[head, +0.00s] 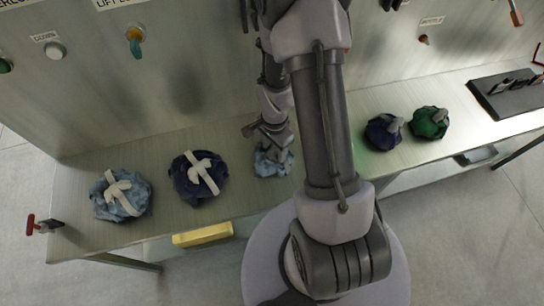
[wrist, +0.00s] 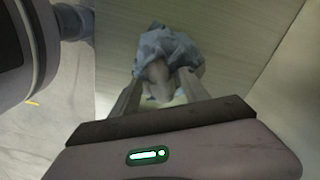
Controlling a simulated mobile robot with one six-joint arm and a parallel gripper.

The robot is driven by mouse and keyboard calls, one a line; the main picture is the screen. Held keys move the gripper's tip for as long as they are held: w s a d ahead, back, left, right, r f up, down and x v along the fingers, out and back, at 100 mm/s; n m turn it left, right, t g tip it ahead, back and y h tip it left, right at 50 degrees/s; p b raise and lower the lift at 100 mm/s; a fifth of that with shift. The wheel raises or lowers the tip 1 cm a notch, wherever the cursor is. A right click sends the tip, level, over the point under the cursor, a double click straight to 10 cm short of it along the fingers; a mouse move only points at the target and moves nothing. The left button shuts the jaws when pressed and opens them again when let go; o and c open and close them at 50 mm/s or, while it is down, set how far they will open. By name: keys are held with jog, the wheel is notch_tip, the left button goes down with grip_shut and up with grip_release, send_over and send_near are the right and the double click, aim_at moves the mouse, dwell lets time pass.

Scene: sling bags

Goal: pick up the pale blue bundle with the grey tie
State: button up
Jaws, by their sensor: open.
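The pale blue bundle with the grey tie (head: 264,167) sits on the metal bench, partly hidden behind my gripper and arm. In the wrist view the bundle (wrist: 168,44) is at the upper middle, with its greyish knot toward me. My gripper (head: 272,148) is at the bundle from above. In the wrist view my open fingers (wrist: 160,82) stand on either side of the knot, their tips close to the cloth. I cannot tell whether they touch it.
A pale blue bundle with a white tie (head: 121,208) and a dark blue one with a white tie (head: 187,187) lie to the left. A dark blue bundle (head: 378,137) and a green bundle (head: 428,128) lie right of my arm. The wall panel (head: 190,60) rises behind.

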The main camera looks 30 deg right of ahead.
grip_shut()
dwell(1.3)
